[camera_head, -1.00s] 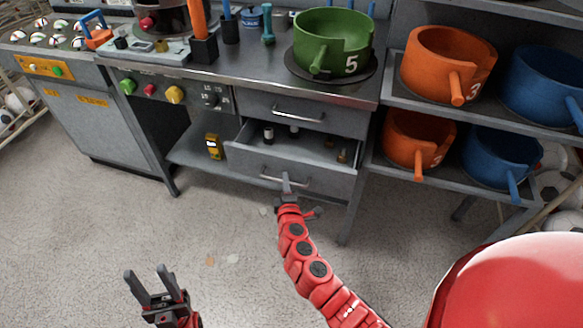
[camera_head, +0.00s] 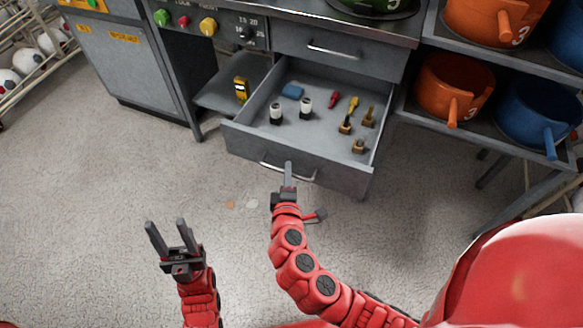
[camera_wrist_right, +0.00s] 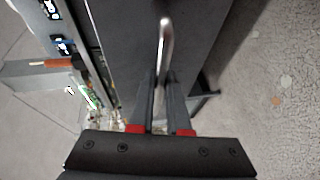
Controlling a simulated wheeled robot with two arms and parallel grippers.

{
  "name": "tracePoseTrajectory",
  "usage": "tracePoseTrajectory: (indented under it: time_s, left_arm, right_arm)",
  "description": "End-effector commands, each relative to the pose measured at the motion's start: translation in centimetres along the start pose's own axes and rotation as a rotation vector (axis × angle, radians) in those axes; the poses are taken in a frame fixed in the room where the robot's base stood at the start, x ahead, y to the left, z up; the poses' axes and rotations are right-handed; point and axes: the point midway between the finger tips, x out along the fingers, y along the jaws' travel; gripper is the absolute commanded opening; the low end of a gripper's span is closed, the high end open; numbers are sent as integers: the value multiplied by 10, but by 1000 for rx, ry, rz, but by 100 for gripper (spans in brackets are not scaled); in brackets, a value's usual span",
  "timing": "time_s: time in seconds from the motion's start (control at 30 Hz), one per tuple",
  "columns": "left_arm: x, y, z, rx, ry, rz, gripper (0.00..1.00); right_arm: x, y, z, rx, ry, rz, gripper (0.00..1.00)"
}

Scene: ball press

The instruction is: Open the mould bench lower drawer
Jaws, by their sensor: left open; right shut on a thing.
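The mould bench lower drawer (camera_head: 293,150) is pulled well out in the head view, with its inside showing. Its bar handle (camera_head: 272,167) is on the front face. My right gripper (camera_head: 288,168) is shut on that handle. In the right wrist view the handle (camera_wrist_right: 165,45) runs between the two fingers of the right gripper (camera_wrist_right: 161,95). My left gripper (camera_head: 169,228) is open and empty, low over the floor to the left of the drawer.
The drawer holds several small items, among them white-and-black cylinders (camera_head: 306,104), a blue block (camera_head: 292,90) and brass pieces (camera_head: 369,117). The upper drawer (camera_head: 335,48) is closed. A shelf with orange pots (camera_head: 447,88) and blue pots (camera_head: 545,108) stands at right.

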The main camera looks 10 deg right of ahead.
Motion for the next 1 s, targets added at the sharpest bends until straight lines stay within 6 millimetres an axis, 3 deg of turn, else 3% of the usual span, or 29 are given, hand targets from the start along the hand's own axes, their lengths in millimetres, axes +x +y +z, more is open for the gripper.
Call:
tracePoseTrajectory:
  time_s: [0.47,0.5,0.67,1.0]
  left_arm:
    - [-2,0,0,0,0,0,50]
    - [-2,0,0,0,0,0,50]
    - [-2,0,0,0,0,0,50]
    - [-2,0,0,0,0,0,50]
  right_arm:
    - [-4,-1,-3,2,5,-1,0]
    - [-4,-1,-3,2,5,-2,18]
    - [-4,-1,-3,1,3,-1,45]
    - [-7,-1,-3,1,4,1,45]
